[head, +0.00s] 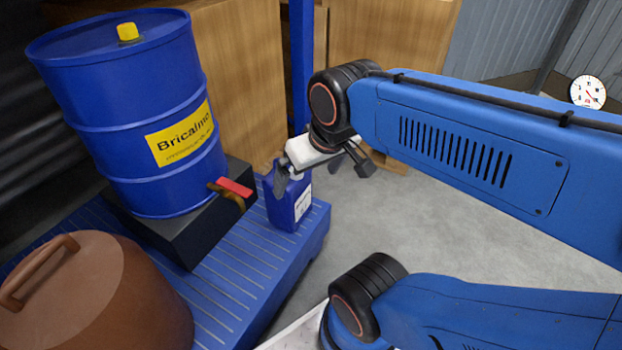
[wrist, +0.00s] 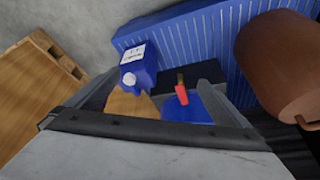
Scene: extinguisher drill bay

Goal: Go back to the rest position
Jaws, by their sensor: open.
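My gripper (head: 322,180) is open and empty, its two fingers spread apart. In the head view it overlaps the top of a blue canister (head: 290,205) with a white label, but I cannot tell how close it is. In the wrist view the canister (wrist: 140,68), with its white cap, shows beyond and between the fingers (wrist: 158,85). The canister stands upright at the edge of a blue ribbed platform (head: 235,275), apart from the fingers in that view.
A blue drum (head: 100,110) lies tilted or stands on a black block (head: 195,235); a brass tap with a red handle (head: 235,187) is at its base. A brown lidded vessel (head: 110,300) is front left. Wooden crates (head: 240,70) stand behind. Grey floor (head: 440,220) is clear to the right.

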